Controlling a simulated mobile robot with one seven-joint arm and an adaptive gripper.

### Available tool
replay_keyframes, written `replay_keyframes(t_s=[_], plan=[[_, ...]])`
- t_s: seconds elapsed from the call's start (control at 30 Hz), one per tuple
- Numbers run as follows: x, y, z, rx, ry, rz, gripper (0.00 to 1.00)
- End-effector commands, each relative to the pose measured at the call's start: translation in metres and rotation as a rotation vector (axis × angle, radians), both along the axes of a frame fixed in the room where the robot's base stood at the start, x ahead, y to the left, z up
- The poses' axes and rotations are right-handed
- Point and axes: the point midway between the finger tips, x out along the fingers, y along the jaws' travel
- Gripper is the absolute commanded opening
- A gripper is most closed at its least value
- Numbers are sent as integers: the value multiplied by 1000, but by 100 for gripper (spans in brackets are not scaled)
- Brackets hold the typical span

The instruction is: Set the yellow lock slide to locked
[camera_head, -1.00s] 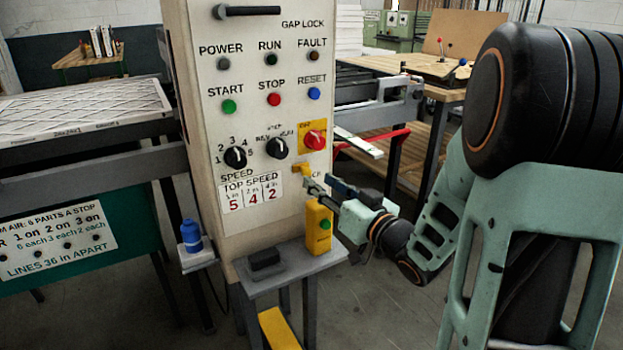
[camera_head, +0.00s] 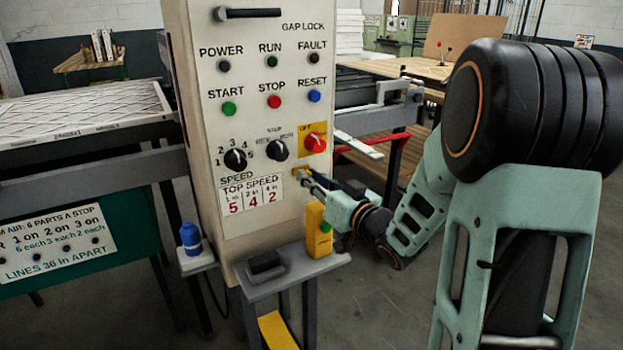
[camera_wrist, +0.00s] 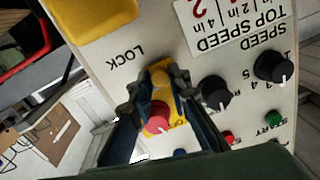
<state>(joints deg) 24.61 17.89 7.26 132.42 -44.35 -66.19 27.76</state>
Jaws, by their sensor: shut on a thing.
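The small yellow lock slide (camera_wrist: 160,75) is on the face of the pale control panel (camera_head: 243,120), below the red knob on its yellow plate. My gripper (camera_wrist: 157,85) is shut on the slide, with one dark finger on each side of it in the wrist view. In the head view, my gripper (camera_head: 306,180) reaches the panel from the right and covers much of the slide (camera_head: 298,170). The word LOCK (camera_wrist: 126,57) is printed beside the slide, upside down in the wrist view. I cannot tell the slide's setting.
The red knob (camera_head: 315,142) sits just above the slide, and black selector knobs (camera_head: 278,149) are to the left. A red bar (camera_head: 372,146) is behind on the right.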

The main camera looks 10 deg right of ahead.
Motion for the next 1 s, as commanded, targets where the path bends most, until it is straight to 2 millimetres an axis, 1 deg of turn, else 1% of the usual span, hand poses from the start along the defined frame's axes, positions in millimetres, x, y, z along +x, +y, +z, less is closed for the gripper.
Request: replay_keyframes(t_s=[0.3,0.37,0.5,0.6,0.87,0.9,1.0], plan=[[0,-1,0,0,0,1,0],[2,-5,1,-1,-1,0,0],[9,-26,1,0,-3,-3,0],[12,-38,1,1,-2,-2,0],[12,-40,1,0,-2,-4,0],[13,-40,1,0,-2,-5,20],[12,-39,1,0,-3,-4,31]])
